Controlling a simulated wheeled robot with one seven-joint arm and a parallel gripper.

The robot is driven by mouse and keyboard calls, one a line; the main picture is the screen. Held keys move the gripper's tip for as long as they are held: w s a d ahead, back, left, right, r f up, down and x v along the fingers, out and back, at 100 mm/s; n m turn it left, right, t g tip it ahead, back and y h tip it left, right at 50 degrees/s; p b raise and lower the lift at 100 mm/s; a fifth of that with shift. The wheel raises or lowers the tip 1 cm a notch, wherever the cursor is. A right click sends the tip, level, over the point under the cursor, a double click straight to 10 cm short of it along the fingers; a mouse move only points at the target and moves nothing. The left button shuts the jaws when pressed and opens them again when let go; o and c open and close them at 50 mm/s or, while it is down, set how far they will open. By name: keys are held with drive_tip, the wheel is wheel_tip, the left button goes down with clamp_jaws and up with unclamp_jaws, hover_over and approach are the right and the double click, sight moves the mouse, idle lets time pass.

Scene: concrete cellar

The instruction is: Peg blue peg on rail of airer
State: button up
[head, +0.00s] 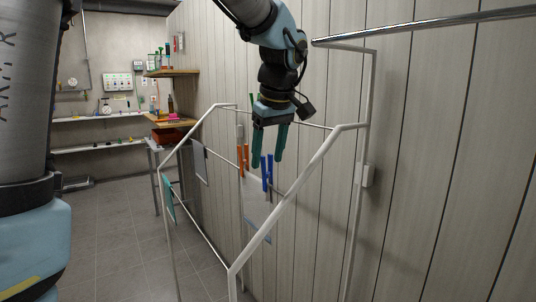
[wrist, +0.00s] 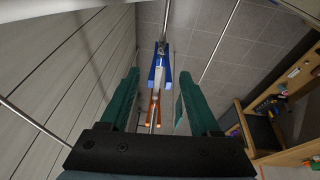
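The blue peg (head: 267,172) stands with its two prongs up at the airer (head: 300,178), a white tube frame with thin rails. It seems to sit on a thin rail, above a pale hanging sheet (head: 257,203), but I cannot tell how firmly it is clipped. An orange peg (head: 243,158) stands just left of it. My gripper (head: 267,163) points down above the pegs, open and empty. In the wrist view the blue peg (wrist: 160,70) shows between the spread green fingers (wrist: 158,78), apart from both. The orange peg (wrist: 154,108) shows below it there.
A panelled wall (head: 420,150) stands close behind the airer. A grey sheet (head: 200,163) and a teal piece (head: 169,197) hang at the airer's left. Shelves and a wooden bench (head: 170,121) stand at the back left. The tiled floor (head: 110,230) left is clear.

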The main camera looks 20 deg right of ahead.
drive_tip(key=shift+o, duration=0.2)
drive_tip(key=shift+r, duration=0.1)
drive_tip(key=b+v, duration=0.1)
drive_tip(key=v, duration=0.9)
drive_tip(key=shift+r, duration=0.3)
